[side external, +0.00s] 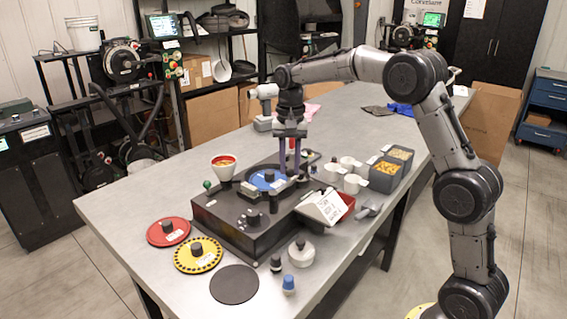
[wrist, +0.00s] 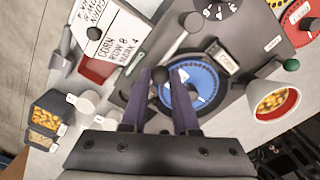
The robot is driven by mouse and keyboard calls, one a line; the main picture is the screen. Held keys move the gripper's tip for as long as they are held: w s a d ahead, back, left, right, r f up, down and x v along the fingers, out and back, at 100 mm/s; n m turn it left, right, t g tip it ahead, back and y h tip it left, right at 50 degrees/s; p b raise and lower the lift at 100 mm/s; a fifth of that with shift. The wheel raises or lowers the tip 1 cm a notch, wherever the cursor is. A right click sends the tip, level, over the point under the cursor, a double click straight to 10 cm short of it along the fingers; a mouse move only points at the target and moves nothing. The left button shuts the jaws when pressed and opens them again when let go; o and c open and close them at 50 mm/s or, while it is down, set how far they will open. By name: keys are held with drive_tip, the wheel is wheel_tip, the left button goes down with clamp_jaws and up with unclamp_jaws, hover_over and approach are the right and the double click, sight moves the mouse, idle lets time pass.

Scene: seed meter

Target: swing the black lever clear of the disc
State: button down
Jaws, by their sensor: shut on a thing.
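The black machine (side external: 235,222) stands on the table with the blue disc (side external: 262,183) seated in its top. In the wrist view the blue disc (wrist: 205,84) lies just right of my fingers, partly hidden by them. My gripper (side external: 290,172) points down at the disc's back right edge. Its fingers (wrist: 168,76) are shut on the black lever's dark round knob (wrist: 160,75), which shows between the tips. The rest of the lever is mostly hidden, so I cannot tell how far it overlaps the disc.
A funnel cup (side external: 223,167) stands at the machine's back left. Red (side external: 168,231) and yellow (side external: 198,255) discs and a black disc (side external: 234,284) lie in front. A sign (side external: 325,207), white cups (side external: 352,183) and grey seed bins (side external: 384,180) crowd the right.

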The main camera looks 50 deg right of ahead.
drive_tip(key=shift+s+m, duration=0.85)
drive_tip(key=shift+m, duration=0.45)
drive_tip(key=c, duration=0.7)
unclamp_jaws()
drive_tip(key=shift+o, duration=0.2)
drive_tip(key=shift+r, duration=0.1)
wheel_tip(320, 180, up, 14)
